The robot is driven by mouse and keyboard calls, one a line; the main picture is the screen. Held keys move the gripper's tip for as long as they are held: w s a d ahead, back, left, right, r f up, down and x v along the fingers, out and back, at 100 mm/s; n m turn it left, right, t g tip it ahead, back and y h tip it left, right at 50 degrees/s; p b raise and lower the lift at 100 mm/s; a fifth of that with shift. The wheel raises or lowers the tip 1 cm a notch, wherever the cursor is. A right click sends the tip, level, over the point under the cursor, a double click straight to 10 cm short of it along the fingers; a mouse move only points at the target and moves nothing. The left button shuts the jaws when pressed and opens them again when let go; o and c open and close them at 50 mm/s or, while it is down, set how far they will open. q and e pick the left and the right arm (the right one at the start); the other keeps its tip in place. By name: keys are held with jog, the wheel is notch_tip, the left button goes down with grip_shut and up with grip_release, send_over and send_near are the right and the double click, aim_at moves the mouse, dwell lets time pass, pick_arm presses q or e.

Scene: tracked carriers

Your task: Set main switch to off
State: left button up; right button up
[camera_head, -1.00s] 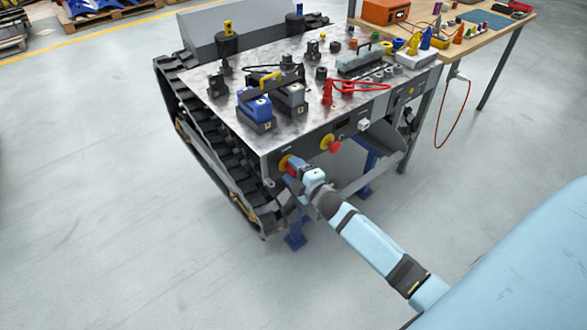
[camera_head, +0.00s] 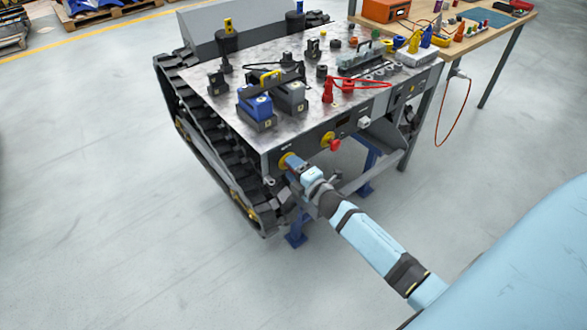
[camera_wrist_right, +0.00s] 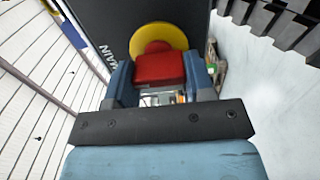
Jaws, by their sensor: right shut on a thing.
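The main switch is a red knob (camera_wrist_right: 160,68) on a round yellow plate (camera_wrist_right: 172,36), on the dark front panel (camera_wrist_right: 108,22) of the tracked carrier. Letters reading "MAIN" show beside it in the right wrist view. In the head view its yellow plate (camera_head: 285,159) is at the panel's left end, and my gripper hides the knob. My right gripper (camera_head: 294,165) is shut on the red knob, with one blue finger on each side of it in the right wrist view (camera_wrist_right: 161,80). My left gripper is not in view.
A second red knob (camera_head: 335,146) on a yellow plate sits to the right on the same panel. The carrier's metal top (camera_head: 215,104) holds batteries, red clamps and several small parts. A black track (camera_head: 205,150) runs along the left. A wooden workbench (camera_head: 482,47) stands at the back right.

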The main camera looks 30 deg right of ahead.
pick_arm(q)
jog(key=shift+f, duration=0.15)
pick_arm(e)
jog(key=o, duration=0.9)
pick_arm(q)
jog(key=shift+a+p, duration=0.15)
jog(key=shift+p, duration=0.35)
pick_arm(e)
jog(key=s, duration=0.9)
jog(key=s+d, duration=0.1)
jog(key=s, duration=0.3)
jog(key=shift+s, duration=0.4)
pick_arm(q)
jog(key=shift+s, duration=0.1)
